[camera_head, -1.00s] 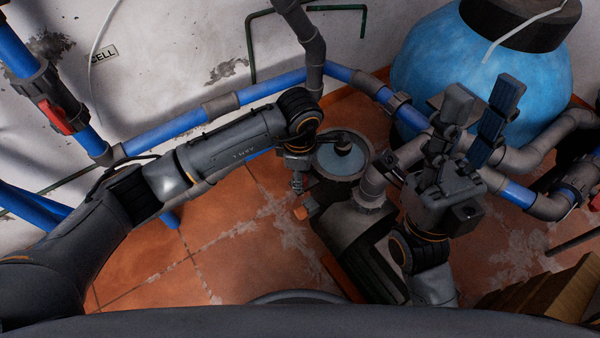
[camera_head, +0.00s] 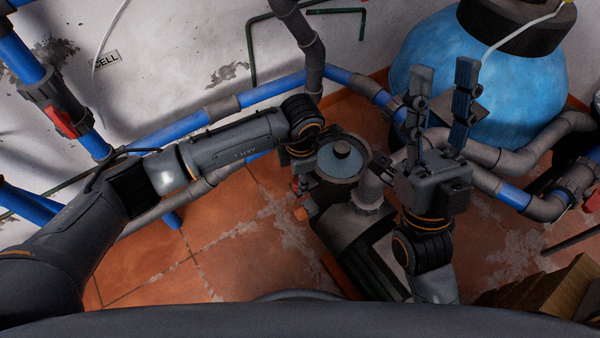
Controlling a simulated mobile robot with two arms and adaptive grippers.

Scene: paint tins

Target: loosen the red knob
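A red valve handle (camera_head: 62,118) also sits on the blue pipe at the left wall. My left gripper (camera_head: 297,172) points down just left of the lid, above the orange-red part. Its fingers are mostly hidden under my wrist. My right gripper (camera_head: 441,92) points up, its two fingers spread and empty, in front of the blue tank.
The large blue tank (camera_head: 500,75) with a black top stands at the back right. Grey and blue pipes (camera_head: 170,133) run along the wall and right of the pump. Wooden boards (camera_head: 555,290) lie at the lower right. Tiled floor (camera_head: 235,240) is open left of the pump.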

